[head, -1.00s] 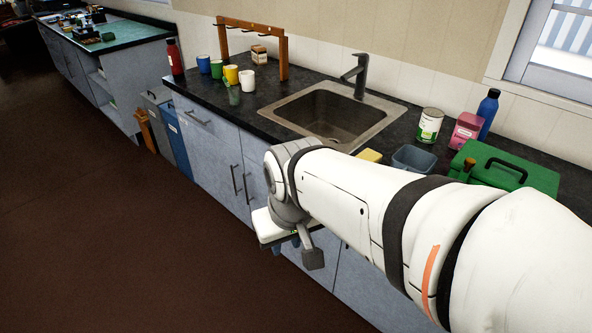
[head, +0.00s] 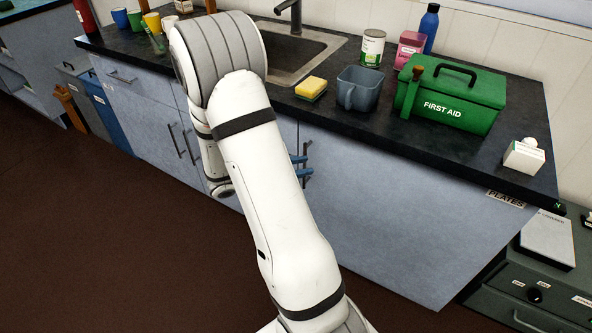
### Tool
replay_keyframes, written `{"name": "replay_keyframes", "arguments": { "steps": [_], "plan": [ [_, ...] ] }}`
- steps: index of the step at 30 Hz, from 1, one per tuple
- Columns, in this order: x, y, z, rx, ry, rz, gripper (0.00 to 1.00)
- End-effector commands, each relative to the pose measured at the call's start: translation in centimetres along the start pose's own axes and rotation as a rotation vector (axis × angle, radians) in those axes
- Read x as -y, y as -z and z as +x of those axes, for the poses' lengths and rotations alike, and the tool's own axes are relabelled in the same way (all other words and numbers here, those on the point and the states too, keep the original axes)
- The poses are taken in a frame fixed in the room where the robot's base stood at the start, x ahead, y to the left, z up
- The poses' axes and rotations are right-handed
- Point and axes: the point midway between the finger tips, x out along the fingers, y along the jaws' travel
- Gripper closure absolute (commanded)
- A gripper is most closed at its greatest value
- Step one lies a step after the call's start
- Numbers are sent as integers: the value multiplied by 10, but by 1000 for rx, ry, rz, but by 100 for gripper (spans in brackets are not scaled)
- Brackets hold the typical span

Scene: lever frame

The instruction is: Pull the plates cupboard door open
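The plates cupboard door (head: 400,215) is the wide blue-grey panel under the counter, right of my arm. Its PLATES label (head: 505,198) is at the upper right, below the counter edge. The door looks flush with the cupboard front. Its dark upright handle (head: 307,150) is near the door's left edge. My gripper (head: 300,166) shows only as two blue fingertips, one above the other, beside my white arm. They are at the handle and overlap it in the picture. Whether they grip it, I cannot tell. The rest of my gripper is hidden behind the arm.
On the counter are a yellow sponge (head: 311,88), a grey-blue tub (head: 360,88), a green first aid box (head: 452,98) and a white item (head: 524,156). A dark green drawer unit (head: 520,295) stands at the right. The brown floor (head: 120,240) in front is clear.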

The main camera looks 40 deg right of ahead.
Motion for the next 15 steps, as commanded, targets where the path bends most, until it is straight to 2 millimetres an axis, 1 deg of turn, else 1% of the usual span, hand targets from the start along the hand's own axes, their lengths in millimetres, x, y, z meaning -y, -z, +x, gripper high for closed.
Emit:
{"name": "replay_keyframes", "arguments": {
  "steps": [1, 3, 6, 9, 10, 12, 15],
  "plan": [
    [-4, 30, 9, 37, -59, -66, 75],
    [-15, 56, 16, 81, -149, -141, 75],
    [-26, 90, 22, 123, -259, -223, 75],
    [-32, 115, 24, 147, -338, -279, 75],
    [-33, 120, 25, 151, -355, -290, 75],
    [-35, 128, 25, 159, -385, -308, 75],
    [-39, 133, 30, 163, -403, -319, 75]
  ]
}}
